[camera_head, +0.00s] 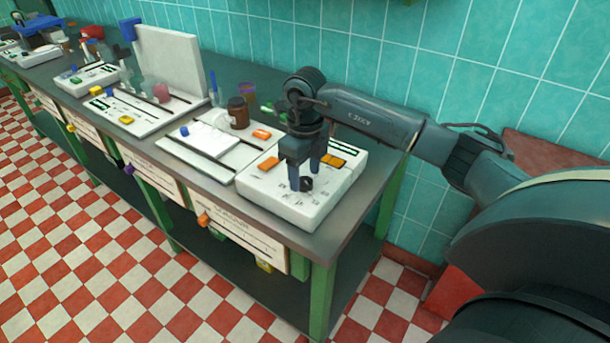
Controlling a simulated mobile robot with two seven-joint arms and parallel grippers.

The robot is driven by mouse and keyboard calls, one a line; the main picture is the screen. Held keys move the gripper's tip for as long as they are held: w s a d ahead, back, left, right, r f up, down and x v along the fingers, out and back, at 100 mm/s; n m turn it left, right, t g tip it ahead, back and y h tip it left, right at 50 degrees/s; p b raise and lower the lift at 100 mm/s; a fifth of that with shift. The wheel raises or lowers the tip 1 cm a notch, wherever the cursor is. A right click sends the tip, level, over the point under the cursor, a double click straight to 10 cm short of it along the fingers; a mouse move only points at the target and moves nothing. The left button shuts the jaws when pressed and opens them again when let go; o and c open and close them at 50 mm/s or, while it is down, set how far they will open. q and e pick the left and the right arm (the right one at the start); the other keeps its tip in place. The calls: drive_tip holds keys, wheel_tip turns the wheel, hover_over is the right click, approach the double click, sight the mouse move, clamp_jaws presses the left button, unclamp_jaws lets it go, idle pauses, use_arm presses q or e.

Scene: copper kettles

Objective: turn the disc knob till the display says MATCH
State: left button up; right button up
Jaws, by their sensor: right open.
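A white box-shaped device (300,208) stands at the right end of the bench. A small dark round knob (307,184) sits on its top face; I take it as the disc knob. My right gripper (304,178) points down over the device, its two fingers open and apart around or just above the knob. I cannot tell whether they touch it. Orange panels show on the device, one at the left (269,163) and others at the right (334,160). No display text is readable, and the gripper hides part of the top. My left gripper is out of view.
The dark bench top (335,236) runs to the far left along a teal tiled wall. Left of the device stand a brown jar (238,112), a flat white unit (213,138) and an upright white panel (170,60). The red and white floor in front is clear.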

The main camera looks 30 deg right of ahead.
sight(305, 181)
wheel_tip(305, 181, up, 12)
drive_tip(key=b, duration=0.1)
drive_tip(key=shift+f, duration=0.1)
idle(0.4)
